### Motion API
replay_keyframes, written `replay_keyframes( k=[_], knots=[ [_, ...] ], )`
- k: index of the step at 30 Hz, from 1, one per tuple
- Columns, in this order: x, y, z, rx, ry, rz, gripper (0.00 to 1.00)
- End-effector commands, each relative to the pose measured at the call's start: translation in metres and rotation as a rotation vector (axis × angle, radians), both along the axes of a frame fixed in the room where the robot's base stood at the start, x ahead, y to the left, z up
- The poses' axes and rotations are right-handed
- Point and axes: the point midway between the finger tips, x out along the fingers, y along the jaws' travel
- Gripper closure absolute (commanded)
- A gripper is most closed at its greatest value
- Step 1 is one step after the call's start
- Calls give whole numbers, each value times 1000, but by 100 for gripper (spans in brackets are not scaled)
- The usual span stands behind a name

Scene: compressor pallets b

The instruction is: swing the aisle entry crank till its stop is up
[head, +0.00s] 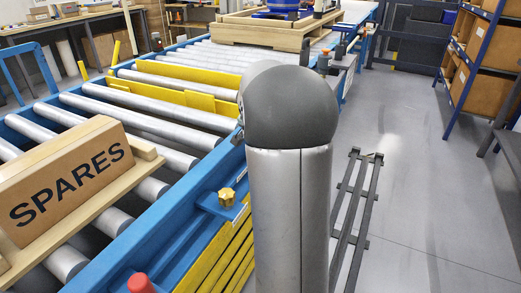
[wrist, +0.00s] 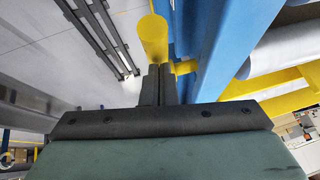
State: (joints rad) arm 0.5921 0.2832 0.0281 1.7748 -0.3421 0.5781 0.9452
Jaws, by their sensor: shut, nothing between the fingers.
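In the wrist view my gripper (wrist: 158,70) is shut, its two dark fingers together and empty. A yellow cylinder (wrist: 153,38), which looks like a crank handle, is just beyond the fingertips; I cannot tell whether they touch. A short yellow stub (wrist: 186,67) comes out beside the fingers at the blue frame (wrist: 205,45). In the head view my arm hides the gripper and this handle. Yellow crossbars (head: 190,74) and (head: 165,97) lie across the conveyor among the rollers; which belongs to the aisle entry stop, and its height, I cannot tell.
A SPARES box (head: 70,180) sits on a wooden pallet (head: 100,205) on the rollers. A dark rack (head: 345,225) lies on the floor to the right. The aisle floor (head: 420,190) is clear beyond it.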

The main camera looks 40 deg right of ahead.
Motion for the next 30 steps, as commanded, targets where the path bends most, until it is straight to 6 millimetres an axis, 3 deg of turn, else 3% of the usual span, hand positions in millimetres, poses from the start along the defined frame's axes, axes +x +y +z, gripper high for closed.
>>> replay_keyframes(
  k=[1, 6, 30],
  knots=[
    [0, 4, -19, -29, -13, 5, 100],
    [-3, 10, -26, -115, -48, 4, 100],
    [-6, 15, -36, -134, -53, 0, 100]
  ],
)
